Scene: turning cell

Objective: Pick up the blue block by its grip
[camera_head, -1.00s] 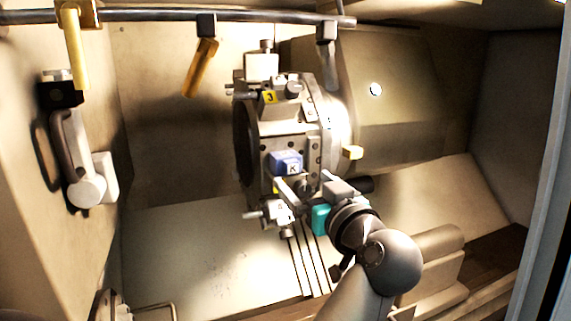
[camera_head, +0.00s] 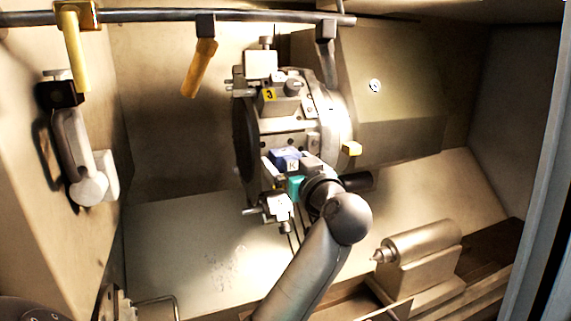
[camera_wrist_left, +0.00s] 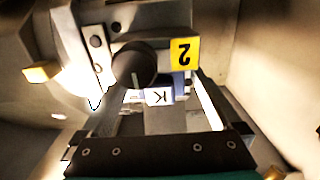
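The blue block (camera_head: 284,156), with a white label marked K, sits on the front face of the turret (camera_head: 290,122) in the head view. My left gripper (camera_head: 288,168) is open at the block, with one finger on each side of it. In the left wrist view the block (camera_wrist_left: 178,83) shows between the two fingers of the left gripper (camera_wrist_left: 157,105), with gaps beside it. A dark round part and a yellow tag marked 2 cover part of the block there. Its grip cannot be made out clearly. My right gripper is not in view.
Turret holders stand close above and below the block. A rail (camera_head: 180,16) with hanging yellow handles crosses the top. A tailstock (camera_head: 425,243) stands at the lower right. The sheet floor at lower left is clear.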

